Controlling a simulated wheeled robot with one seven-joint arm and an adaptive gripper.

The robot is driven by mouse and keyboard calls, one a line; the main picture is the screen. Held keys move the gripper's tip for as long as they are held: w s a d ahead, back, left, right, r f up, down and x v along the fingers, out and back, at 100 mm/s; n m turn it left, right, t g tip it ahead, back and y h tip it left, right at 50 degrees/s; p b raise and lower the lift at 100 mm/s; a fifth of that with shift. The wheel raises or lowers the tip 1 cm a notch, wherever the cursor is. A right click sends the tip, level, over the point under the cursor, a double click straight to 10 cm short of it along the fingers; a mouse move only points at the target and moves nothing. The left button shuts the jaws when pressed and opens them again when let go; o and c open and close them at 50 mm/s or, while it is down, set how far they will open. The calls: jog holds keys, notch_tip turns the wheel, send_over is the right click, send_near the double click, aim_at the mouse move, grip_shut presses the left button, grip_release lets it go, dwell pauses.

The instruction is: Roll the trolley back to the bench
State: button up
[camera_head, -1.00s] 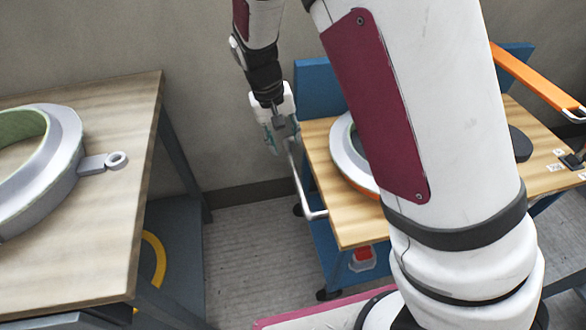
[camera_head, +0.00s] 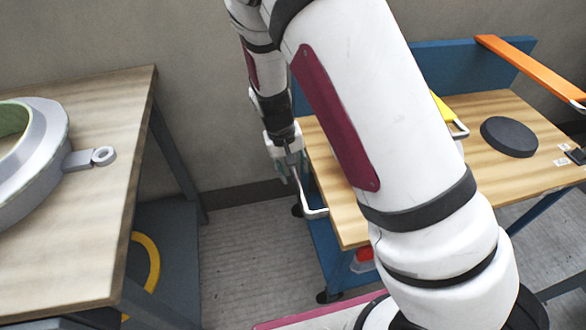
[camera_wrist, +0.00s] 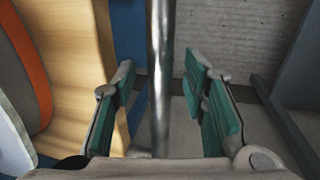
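The trolley has a wooden top (camera_head: 348,222), a blue frame with a back panel (camera_head: 450,62), and dark castors. A bent metal handle (camera_head: 315,212) stands off its left end. My gripper (camera_head: 290,170) is at this handle. In the wrist view my gripper (camera_wrist: 170,100) is open. The handle bar (camera_wrist: 160,60) runs between its green finger pads, with visible gaps on both sides. The wooden bench (camera_head: 75,245) is at the left, apart from the trolley. My arm hides part of the trolley top.
A grey ring mould with a lug (camera_head: 50,165) lies on the bench. A black disc (camera_head: 508,136), a yellow-handled tool (camera_head: 445,112) and an orange bar (camera_head: 530,68) are on or over the trolley. Bare floor (camera_head: 240,250) separates bench and trolley. A wall stands behind.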

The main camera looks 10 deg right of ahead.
grip_shut()
jog(key=shift+a, duration=0.15)
jog(key=a+p, duration=0.3)
jog(key=a, duration=1.9)
jog(key=shift+a, duration=0.25)
grip_release()
jog(key=shift+d+r, duration=0.1)
notch_tip(320, 180, up, 12)
jog(key=a, duration=0.2)
jog(key=shift+a, duration=0.2)
